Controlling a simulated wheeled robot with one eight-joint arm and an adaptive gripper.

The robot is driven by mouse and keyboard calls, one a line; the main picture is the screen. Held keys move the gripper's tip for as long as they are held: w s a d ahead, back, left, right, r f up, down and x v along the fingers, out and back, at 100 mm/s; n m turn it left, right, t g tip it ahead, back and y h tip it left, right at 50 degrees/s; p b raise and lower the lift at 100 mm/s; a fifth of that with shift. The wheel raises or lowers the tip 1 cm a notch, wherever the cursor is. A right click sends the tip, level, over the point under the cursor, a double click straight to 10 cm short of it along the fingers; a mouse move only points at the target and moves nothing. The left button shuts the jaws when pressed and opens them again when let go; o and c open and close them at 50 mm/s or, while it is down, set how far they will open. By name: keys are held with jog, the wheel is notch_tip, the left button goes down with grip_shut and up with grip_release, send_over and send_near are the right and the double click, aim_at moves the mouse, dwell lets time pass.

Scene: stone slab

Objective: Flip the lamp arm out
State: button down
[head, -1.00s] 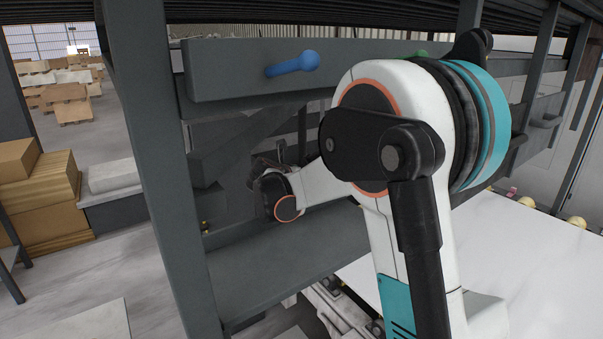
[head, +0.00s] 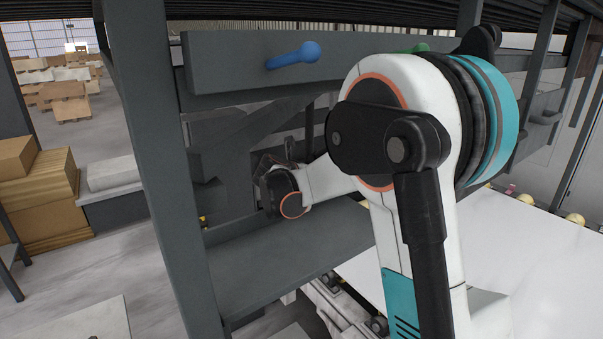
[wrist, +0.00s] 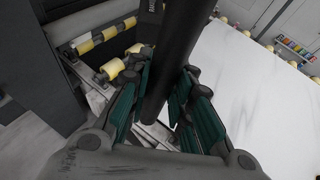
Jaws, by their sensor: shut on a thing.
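The lamp arm appears as a dark round bar (wrist: 184,35) in the wrist view. It runs from the top edge down between my fingers. My gripper (wrist: 162,95) has its teal finger pads on both sides of this bar and is shut on it. In the head view my gripper is mostly hidden behind my wrist, inside the grey frame. I cannot make out the lamp arm clearly there.
A grey beam (head: 228,75) with a blue handle (head: 294,55) runs above my wrist. A grey post (head: 155,170) stands to the left and a lower grey beam (head: 255,270) below. A white slab (head: 520,265) lies at right. Yellow rollers (wrist: 112,68) show beside the bar in the wrist view.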

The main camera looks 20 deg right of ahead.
jog(key=shift+m+g+h, duration=0.3)
jog(key=shift+m+g, duration=0.2)
jog(key=s+d, duration=0.2)
jog(key=d, duration=0.1)
jog(key=shift+s, duration=0.4)
jog(key=c, duration=1.4)
grip_release()
jog(key=shift+a, duration=0.1)
jog(key=v, duration=1.2)
